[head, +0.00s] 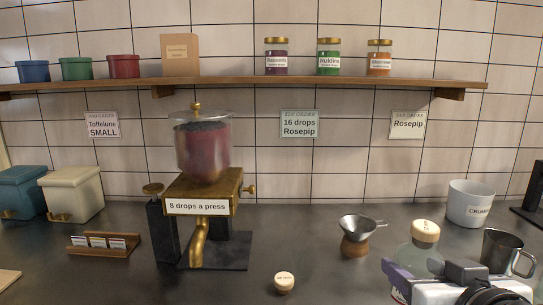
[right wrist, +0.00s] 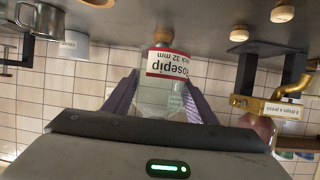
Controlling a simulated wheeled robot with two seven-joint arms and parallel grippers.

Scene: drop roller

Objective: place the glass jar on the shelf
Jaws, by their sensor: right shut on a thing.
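The glass jar (head: 424,257) is clear, with a wooden lid, at the lower right of the head view. In the right wrist view the jar (right wrist: 160,103) appears upside down, with a white and red label reading Rosepip. My right gripper (head: 405,280) is shut on the jar, its purple fingers on both sides of the glass. The right gripper also shows in the wrist view (right wrist: 163,98). Whether the jar touches the counter is hidden. The wooden shelf (head: 210,82) runs along the tiled wall. My left gripper is not in view.
Three filled jars (head: 328,57), a cardboard box (head: 180,55) and coloured tubs (head: 76,69) stand on the shelf. A dispenser (head: 203,185) stands on the counter. A funnel (head: 361,227), a metal mug (head: 500,251) and a white bucket (head: 468,200) are near the jar.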

